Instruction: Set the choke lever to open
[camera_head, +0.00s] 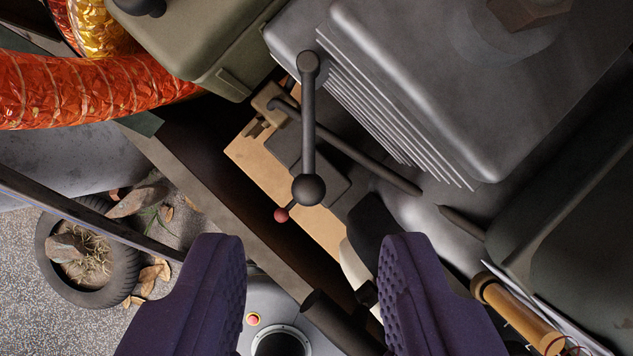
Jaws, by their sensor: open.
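A dark lever (308,130) with a round pivot at its top and a black ball knob (308,188) stands out in front of the engine. A smaller lever with a red ball tip (281,214) shows just below and left of the black knob, partly hidden behind it. No label shows which one is the choke lever. My gripper (311,240) has two purple ribbed fingers, open wide and empty. In the picture they sit below the knobs, one to each side. I cannot tell the depth gap to them.
A tan plate (245,152) lies behind the levers. The finned grey engine block (430,80) fills the upper right. An orange ribbed hose (90,90) and a green box (195,40) are at upper left. A tyre (52,262) lies on the ground at left.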

